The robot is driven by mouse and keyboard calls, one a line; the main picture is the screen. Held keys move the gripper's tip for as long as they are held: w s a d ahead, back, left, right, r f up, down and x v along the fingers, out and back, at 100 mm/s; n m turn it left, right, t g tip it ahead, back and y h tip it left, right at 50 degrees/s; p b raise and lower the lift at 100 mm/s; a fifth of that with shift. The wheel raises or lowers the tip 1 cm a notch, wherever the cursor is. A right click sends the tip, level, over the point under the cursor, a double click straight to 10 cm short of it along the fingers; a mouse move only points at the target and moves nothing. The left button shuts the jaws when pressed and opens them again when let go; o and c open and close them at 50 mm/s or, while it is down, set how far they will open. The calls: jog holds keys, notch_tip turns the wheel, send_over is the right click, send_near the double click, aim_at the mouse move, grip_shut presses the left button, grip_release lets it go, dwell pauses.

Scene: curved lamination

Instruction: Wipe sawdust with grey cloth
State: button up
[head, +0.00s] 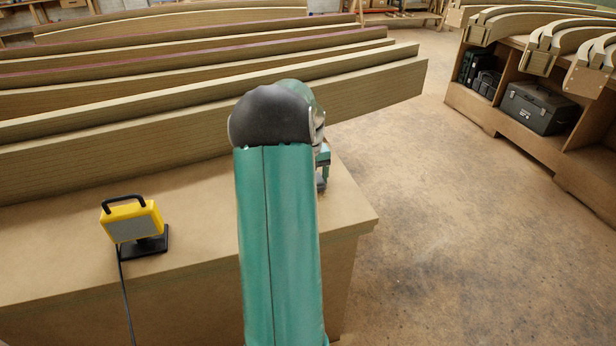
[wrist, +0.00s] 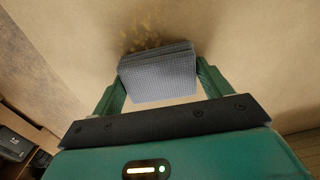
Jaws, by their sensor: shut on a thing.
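In the wrist view my gripper (wrist: 158,88) is shut on a folded grey cloth (wrist: 158,78), with one green finger at each side of it. Yellowish sawdust (wrist: 150,42) lies on the tan bench top (wrist: 230,40), just beyond the cloth's far edge. I cannot tell whether the cloth touches the bench top. In the head view my green arm hides most of the gripper, and only a small part shows at the right of the arm, over the bench top (head: 200,225) near its right end. The cloth and the sawdust cannot be made out there.
A yellow work lamp (head: 130,221) with a black base and cable stands on the bench at left. Long curved laminated beams (head: 380,85) lie across the back of the bench. Open floor (head: 450,210) is at right, before shelving with a dark toolbox (head: 540,107).

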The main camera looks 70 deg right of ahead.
aim_at(322, 214)
jog(key=shift+s+a, duration=0.9)
jog(key=shift+a, duration=0.2)
jog(key=shift+s+a, duration=0.85)
jog(key=shift+a, duration=0.3)
jog(key=shift+s+a, duration=0.9)
jog(key=shift+a, duration=0.2)
jog(key=shift+s+a+f, duration=0.1)
jog(key=shift+s+a, duration=0.8)
jog(key=shift+a, duration=0.2)
jog(key=shift+r, duration=3.05)
notch_tip(322, 214, up, 3)
